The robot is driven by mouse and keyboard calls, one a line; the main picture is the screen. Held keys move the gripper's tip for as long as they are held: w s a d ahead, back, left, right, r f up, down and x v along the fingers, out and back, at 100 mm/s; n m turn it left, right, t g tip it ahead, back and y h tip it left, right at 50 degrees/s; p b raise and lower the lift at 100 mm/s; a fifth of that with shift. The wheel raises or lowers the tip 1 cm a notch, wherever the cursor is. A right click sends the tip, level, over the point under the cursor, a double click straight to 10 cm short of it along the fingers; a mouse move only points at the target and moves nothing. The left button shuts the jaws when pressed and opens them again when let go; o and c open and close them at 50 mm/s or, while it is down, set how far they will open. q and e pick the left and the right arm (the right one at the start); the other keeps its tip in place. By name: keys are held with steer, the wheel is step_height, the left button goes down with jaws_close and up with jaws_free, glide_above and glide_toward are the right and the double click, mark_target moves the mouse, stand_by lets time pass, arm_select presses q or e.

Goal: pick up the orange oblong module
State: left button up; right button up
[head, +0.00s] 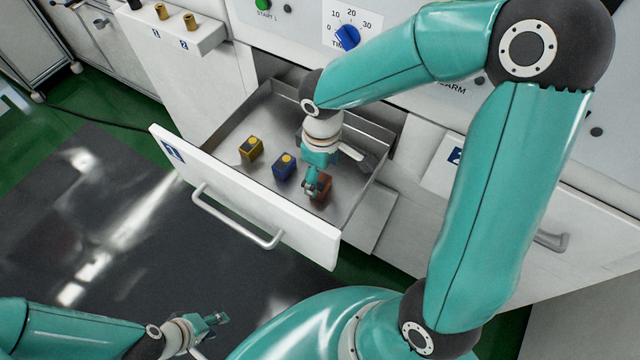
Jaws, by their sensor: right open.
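An orange-brown oblong module (323,185) stands in the open metal drawer (228,142), near its front right corner. My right gripper (312,190) reaches down into the drawer and is open at this module, its fingers covering part of the module's left side. I cannot tell whether the fingers touch it. My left gripper (217,320) is low in the picture, outside the drawer and away from the modules. Its small fingers do not show clearly whether they are apart.
A blue module (283,168) and a yellow module (251,149) stand to the left in the drawer. The drawer's white front (300,238) has a bar handle (235,222). A control panel with a blue knob (347,37) is behind. A dark mat (60,225) lies on the floor.

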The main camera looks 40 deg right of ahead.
mark_target(324, 183)
steer(key=f, duration=0.5)
steer(key=shift+s+d, duration=0.1)
steer(key=shift+d, duration=0.1)
steer(key=c, duration=1.3)
steer(key=shift+r, duration=0.15)
